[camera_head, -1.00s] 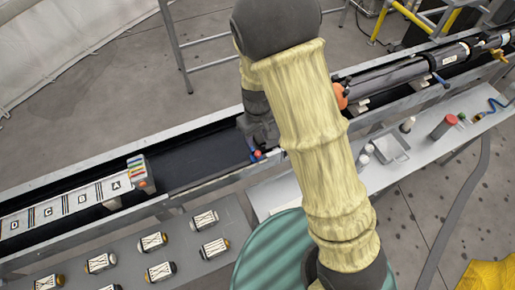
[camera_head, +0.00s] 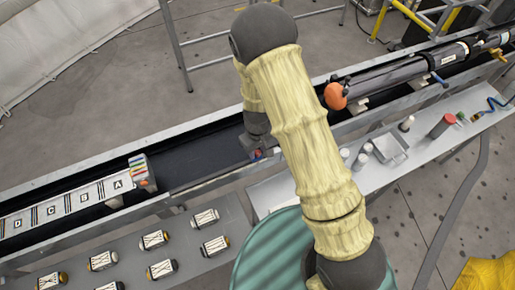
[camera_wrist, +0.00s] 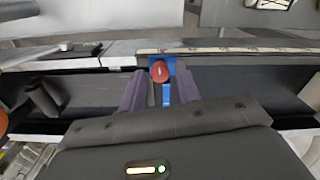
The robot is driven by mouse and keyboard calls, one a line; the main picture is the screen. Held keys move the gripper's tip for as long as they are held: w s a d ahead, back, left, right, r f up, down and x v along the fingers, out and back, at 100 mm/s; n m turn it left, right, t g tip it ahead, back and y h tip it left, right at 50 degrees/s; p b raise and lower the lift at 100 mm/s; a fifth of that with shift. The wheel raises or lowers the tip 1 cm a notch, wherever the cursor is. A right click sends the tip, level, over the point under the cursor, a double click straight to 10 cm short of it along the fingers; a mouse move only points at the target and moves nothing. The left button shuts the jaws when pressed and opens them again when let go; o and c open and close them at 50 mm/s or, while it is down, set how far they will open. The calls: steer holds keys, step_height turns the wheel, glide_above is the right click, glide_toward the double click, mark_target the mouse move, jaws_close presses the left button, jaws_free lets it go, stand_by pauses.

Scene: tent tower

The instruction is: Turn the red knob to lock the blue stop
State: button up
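The red knob (camera_wrist: 160,71) sits on the blue stop (camera_wrist: 168,90) at the rail of the long trough, ahead of my gripper in the wrist view. My gripper (camera_wrist: 160,85) is open, with one finger to the left and one to the right of the knob and stop. A gap shows on both sides; I cannot tell whether either finger touches. In the head view the knob (camera_head: 258,153) is a small red spot with a little blue, just below my wrist, and my fingers are mostly hidden there.
The trough (camera_head: 200,165) runs diagonally, with a lettered white module (camera_head: 75,200) on its left. A black cylinder (camera_head: 395,75) with an orange ball end (camera_head: 335,96) lies on its right. A grey bench (camera_head: 275,191) holds small containers, and a green round drum top (camera_head: 275,255) stands in front.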

mark_target(258, 152)
jaws_close()
steer(key=shift+m, duration=0.3)
steer(key=m, duration=0.4)
steer(key=shift+o, duration=1.4)
jaws_free()
steer(key=shift+r, duration=0.1)
step_height(258, 152, up, 17)
steer(key=b, duration=0.2)
steer(key=shift+r, duration=0.15)
